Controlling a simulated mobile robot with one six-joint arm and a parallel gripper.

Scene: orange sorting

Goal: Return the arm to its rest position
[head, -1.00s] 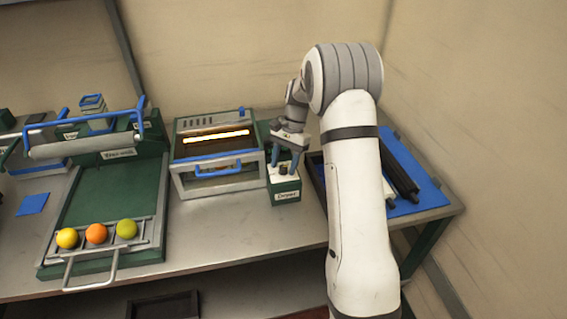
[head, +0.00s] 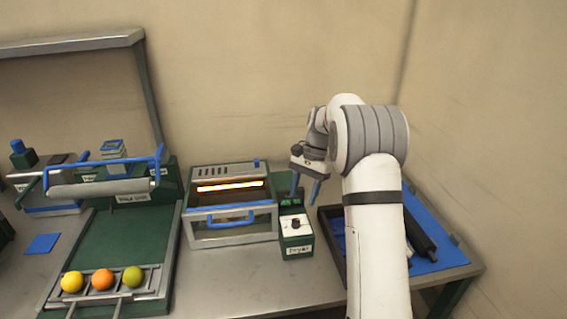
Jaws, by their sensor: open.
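My gripper (head: 306,190) is at the end of my white and grey arm, right of the middle of the head view. Its two blue-grey fingers are apart and point down, with nothing between them. It hangs above and slightly to the right of the small green box with a black knob (head: 296,237), and the fingers appear clear of the knob. My arm hides part of the bench's right end.
An oven-like box (head: 232,231) with a blue handle and glowing bar stands left of the knob box. A yellow (head: 72,281), an orange (head: 102,279) and a green ball (head: 133,276) sit in a rack at left. A blue mat (head: 440,246) lies at right.

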